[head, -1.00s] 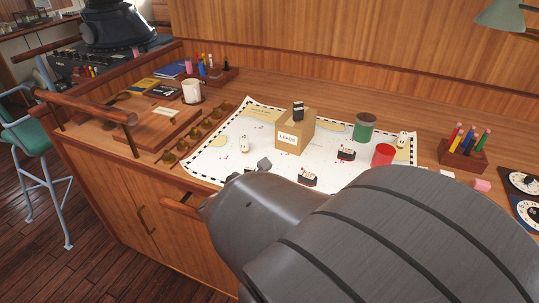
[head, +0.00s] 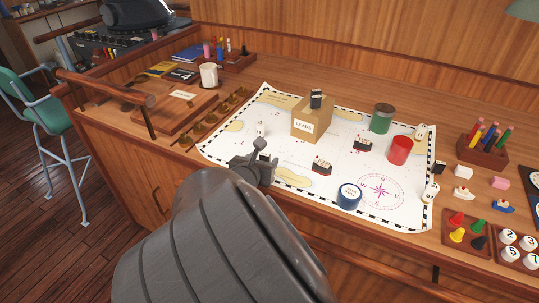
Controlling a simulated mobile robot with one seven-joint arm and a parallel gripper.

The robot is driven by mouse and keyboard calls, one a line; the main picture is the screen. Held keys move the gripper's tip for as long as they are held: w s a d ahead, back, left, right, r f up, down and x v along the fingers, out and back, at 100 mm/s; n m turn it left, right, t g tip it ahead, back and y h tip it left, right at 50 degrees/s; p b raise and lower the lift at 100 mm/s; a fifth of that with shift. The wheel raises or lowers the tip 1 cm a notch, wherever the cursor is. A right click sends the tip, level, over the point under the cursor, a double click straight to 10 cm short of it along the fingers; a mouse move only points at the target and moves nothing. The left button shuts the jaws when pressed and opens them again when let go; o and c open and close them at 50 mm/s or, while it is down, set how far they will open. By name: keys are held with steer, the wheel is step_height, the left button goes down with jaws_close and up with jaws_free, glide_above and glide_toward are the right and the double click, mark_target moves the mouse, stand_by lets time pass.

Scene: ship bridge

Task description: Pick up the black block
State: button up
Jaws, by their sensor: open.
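A small black block (head: 316,98) with a pale mark stands upright on top of the tan box (head: 311,124) labelled LEADS, on the chart. My gripper (head: 257,158) is over the chart's near left part, in front and to the left of the box, apart from the block. It is open, and my arm hides the desk edge below it. A small dark and white thing shows by the fingers; I cannot tell what it is. Two dark ship-like pieces (head: 321,164) (head: 362,144) rest on the chart to the right of my gripper.
A green jar (head: 381,119), a red can (head: 399,150) and a blue round tin (head: 348,196) stand on the chart (head: 295,154). A pen holder (head: 482,150) and trays of game pieces (head: 466,229) are at right. A mug (head: 209,76) and a wooden case (head: 172,107) are at left.

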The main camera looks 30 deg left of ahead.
mark_target(264, 157)
steer(key=shift+a+x, duration=0.15)
steer(key=shift+x, duration=0.9)
steer(key=shift+a+x, duration=0.1)
steer(key=shift+x, duration=0.9)
steer(key=c, duration=1)
